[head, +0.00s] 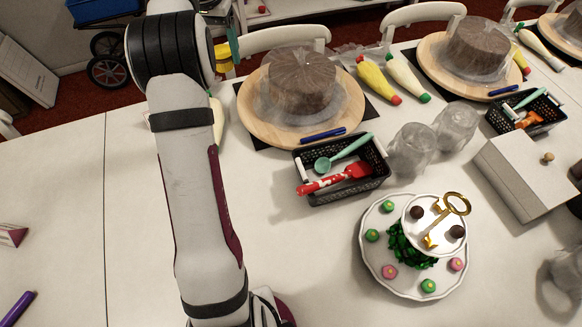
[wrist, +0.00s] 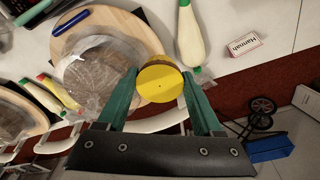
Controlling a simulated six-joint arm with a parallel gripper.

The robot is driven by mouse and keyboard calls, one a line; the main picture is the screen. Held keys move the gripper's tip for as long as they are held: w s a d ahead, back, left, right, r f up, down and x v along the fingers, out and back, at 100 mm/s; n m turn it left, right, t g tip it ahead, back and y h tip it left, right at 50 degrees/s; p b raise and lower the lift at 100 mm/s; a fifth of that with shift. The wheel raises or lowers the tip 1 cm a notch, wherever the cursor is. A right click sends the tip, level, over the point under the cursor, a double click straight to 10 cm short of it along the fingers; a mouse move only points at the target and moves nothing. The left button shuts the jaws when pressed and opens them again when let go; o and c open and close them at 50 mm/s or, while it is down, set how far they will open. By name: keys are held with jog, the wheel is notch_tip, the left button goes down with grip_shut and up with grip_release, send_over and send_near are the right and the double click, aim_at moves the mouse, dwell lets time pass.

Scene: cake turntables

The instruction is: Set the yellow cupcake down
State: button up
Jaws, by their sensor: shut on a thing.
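My gripper (wrist: 160,88) is shut on the yellow cupcake (wrist: 160,84), which sits between its two green fingers in the wrist view. In the head view the cupcake (head: 223,52) shows as a small yellow patch beside my arm, near the far table edge, and my gripper is mostly hidden behind the arm. In the wrist view the cupcake appears beside the wrapped chocolate cake (wrist: 105,75) on its round wooden turntable (wrist: 128,28). I cannot tell how high it is held.
A black basket (head: 345,190) of utensils and two wrapped glasses (head: 412,150) stand mid-table. A white piping bag (wrist: 190,38) lies near the cupcake. The left table is mostly clear.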

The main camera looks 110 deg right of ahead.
jog(key=s+a+m, duration=0.2)
jog(key=s+m, duration=0.1)
jog(key=s, duration=1)
jog(key=m+y, duration=0.2)
jog(key=m, duration=1.4)
send_over(452, 188)
jog(key=w, duration=0.4)
notch_tip(452, 188, down, 16)
jog(key=shift+g, duration=0.3)
jog(key=f, duration=0.3)
jog(key=a+f, duration=0.1)
jog(key=f, duration=0.4)
jog(key=shift+s+a+f, duration=0.15)
jog(key=shift+s+f, duration=0.1)
jog(key=shift+f, duration=0.05)
jog(key=o, duration=1.1)
jog(key=shift+f, duration=0.15)
